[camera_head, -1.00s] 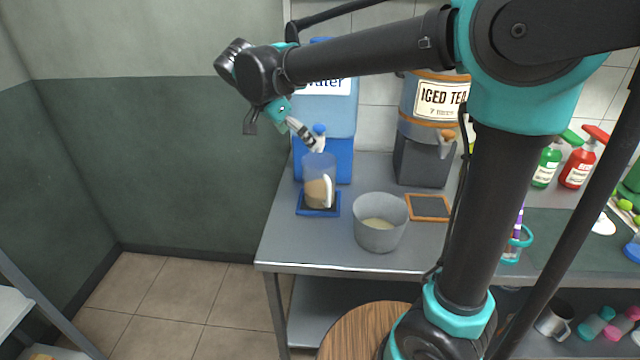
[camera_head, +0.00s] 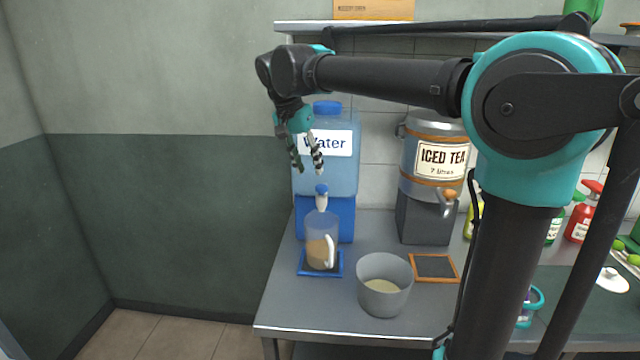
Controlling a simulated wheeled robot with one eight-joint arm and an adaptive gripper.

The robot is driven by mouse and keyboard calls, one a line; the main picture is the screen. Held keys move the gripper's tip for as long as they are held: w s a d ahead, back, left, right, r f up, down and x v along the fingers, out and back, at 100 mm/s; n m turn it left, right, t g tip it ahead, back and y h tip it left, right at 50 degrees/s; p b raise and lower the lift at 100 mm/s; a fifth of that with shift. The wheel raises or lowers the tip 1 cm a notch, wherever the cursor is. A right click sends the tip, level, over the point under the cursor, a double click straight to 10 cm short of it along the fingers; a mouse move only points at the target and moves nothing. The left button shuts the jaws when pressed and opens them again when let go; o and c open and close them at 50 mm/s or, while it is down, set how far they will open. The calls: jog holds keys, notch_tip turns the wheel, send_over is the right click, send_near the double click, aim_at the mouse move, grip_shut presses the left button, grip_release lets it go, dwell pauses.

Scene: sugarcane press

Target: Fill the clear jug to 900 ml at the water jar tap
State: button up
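The clear jug (camera_head: 322,228) stands upright on a blue-framed mat (camera_head: 308,271) under the tap of the blue water jar (camera_head: 345,175). Its lower part looks tan-brown, and its white handle faces front right. I cannot read a level mark on it. The water tap (camera_head: 321,194) has a blue top and a white spout above the jug's mouth. My gripper (camera_head: 308,172) hangs in front of the jar's "Water" label, above the tap and apart from it. Its two fingers point down and are spread with nothing between them.
A grey pot (camera_head: 384,291) with pale contents stands right of the jug. Behind it are an orange-framed mat (camera_head: 436,267) and the iced tea dispenser (camera_head: 434,165). Red and green bottles (camera_head: 579,219) stand far right. A shelf (camera_head: 300,27) runs above.

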aim_at(320, 188)
jog(key=d+r+n, duration=0.1)
jog(key=r, duration=0.1)
jog(key=r+n+g+y, duration=0.1)
jog(key=r, duration=0.2)
jog(key=d+r+n+y, duration=0.1)
jog(key=r, duration=0.2)
jog(key=shift+w+d+r+n, duration=0.15)
jog(key=shift+w+d+n, duration=0.05)
jog(key=shift+d+n, duration=0.1)
grip_shut()
jog(key=shift+d+r+n, duration=0.1)
jog(key=shift+r+n, duration=0.2)
jog(key=shift+r, duration=0.3)
jog(key=f, duration=0.9)
jog(key=w+f, duration=0.1)
jog(key=f, duration=0.3)
jog(key=shift+d+f, duration=0.1)
jog(key=shift+f, duration=0.45)
